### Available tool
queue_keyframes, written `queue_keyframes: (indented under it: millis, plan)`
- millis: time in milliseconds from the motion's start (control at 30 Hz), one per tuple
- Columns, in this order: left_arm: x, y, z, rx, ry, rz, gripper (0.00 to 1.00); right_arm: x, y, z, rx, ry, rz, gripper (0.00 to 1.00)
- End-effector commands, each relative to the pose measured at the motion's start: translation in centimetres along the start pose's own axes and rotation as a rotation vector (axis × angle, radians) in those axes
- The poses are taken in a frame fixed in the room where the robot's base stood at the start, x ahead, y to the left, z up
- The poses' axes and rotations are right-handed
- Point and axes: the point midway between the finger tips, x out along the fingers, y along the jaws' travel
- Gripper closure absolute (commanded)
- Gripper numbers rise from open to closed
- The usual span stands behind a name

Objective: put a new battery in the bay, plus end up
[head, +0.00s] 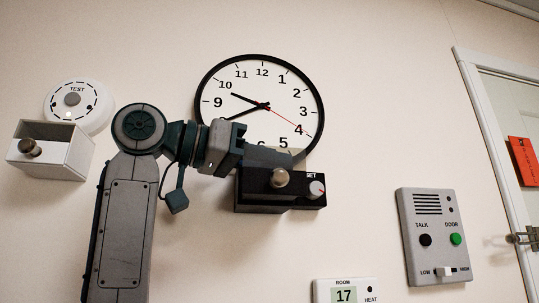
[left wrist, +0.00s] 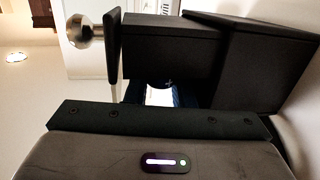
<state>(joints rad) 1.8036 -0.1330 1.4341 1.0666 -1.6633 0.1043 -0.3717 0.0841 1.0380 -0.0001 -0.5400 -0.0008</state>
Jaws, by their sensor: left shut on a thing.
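A black box (head: 247,185) is mounted on the wall under the round clock (head: 262,105). It has a round metal knob (head: 280,178) and a small dial marked SET (head: 316,188). In the left wrist view, a black drawer (left wrist: 165,42) stands out from its housing (left wrist: 255,55), with the metal knob (left wrist: 84,30) on its front plate. My left gripper (head: 248,158) is at the upper left of the box, shut on what looks like the battery (left wrist: 161,97). My right gripper is not in view.
A white drawer (head: 70,160) with a knob (head: 30,147) stands out below a round TEST alarm (head: 76,100) at left. An intercom panel (head: 433,235) and a door (head: 505,130) are at right. A room thermostat (head: 345,292) is at the bottom. The wall between is bare.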

Motion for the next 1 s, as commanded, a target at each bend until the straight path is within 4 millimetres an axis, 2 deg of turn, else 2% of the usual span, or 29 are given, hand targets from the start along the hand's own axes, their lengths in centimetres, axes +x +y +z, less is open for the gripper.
queue_keyframes:
  millis: [33,467,500,600,633,700,1000]
  plan:
    - [-0.4,-0.46,-1.43,0.005,0.029,-0.021,1.0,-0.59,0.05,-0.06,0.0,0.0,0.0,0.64]
    - [-0.6,-0.59,-2.05,0.011,0.031,-0.024,1.0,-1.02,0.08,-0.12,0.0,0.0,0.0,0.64]
    - [-0.6,-0.59,-2.07,0.011,0.031,-0.024,0.74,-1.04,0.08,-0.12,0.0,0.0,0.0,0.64]
    - [-0.6,-0.6,-2.11,0.011,0.032,-0.024,0.59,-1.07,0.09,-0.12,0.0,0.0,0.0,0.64]
    - [-0.59,-0.6,-2.11,0.011,0.031,-0.024,0.74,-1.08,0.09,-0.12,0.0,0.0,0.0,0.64]
    - [-0.59,-0.62,-2.1,0.011,0.031,-0.024,0.67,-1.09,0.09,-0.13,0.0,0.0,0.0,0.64]
    - [-0.46,-0.76,-1.77,0.005,0.028,-0.022,0.68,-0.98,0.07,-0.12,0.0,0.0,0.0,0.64]
